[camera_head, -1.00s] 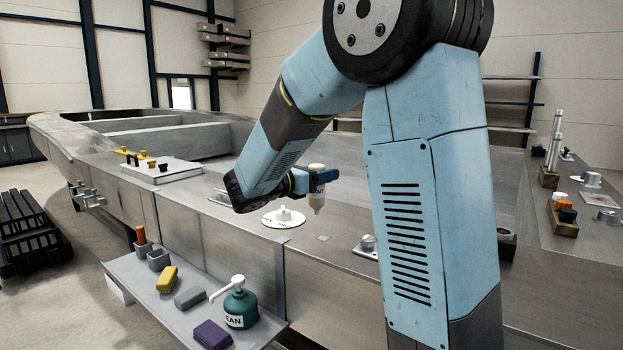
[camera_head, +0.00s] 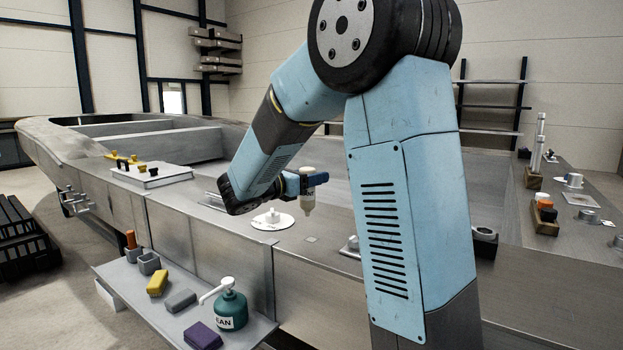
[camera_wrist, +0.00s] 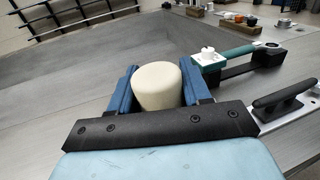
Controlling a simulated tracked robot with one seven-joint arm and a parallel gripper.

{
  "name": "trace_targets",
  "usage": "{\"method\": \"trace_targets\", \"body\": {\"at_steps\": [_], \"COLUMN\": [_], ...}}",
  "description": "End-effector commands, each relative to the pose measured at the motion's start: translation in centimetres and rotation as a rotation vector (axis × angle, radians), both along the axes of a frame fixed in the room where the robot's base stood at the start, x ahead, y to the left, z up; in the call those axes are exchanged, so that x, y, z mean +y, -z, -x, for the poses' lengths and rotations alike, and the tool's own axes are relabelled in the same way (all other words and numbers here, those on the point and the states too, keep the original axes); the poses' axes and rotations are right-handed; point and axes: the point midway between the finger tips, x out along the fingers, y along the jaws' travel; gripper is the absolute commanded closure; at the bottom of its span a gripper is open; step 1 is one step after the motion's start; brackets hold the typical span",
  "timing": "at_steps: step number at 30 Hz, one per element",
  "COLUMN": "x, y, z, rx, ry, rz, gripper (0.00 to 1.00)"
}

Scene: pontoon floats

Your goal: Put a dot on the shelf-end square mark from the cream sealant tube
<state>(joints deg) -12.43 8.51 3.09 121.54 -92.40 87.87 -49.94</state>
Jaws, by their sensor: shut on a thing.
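My gripper (camera_head: 306,181) is shut on the cream sealant tube (camera_head: 307,199), which hangs nozzle down above the metal deck, clear of it. In the wrist view the tube's broad cream end (camera_wrist: 156,84) sits between the two blue fingers (camera_wrist: 158,90); its nozzle is hidden there. A small pale square mark (camera_head: 311,239) lies on the deck below and slightly right of the tube. I cannot tell for certain whether it is the shelf-end one.
A white disc with a knob (camera_head: 272,221) lies left of the mark. The side shelf (camera_head: 240,335) holds a green pump bottle (camera_head: 230,309), sponges and cups. In the wrist view a black cleat (camera_wrist: 284,102) and a green-handled tool (camera_wrist: 236,54) stand to the right.

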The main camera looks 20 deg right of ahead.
Motion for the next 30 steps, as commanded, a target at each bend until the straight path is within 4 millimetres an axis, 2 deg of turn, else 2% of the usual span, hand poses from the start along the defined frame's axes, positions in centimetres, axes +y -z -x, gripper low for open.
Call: {"method": "trace_targets", "body": {"at_steps": [8,26,30], "x": [0.1,0.1,-0.7], "y": [1.9,7.6,7.7], "z": [0.0,0.0,-0.2], "rx": [0.002,0.004,0.000], "ry": [-0.002,-0.001,-0.005], "rz": [0.001,0.003,0.000], "gripper": [0.83,0.83,0.83]}}
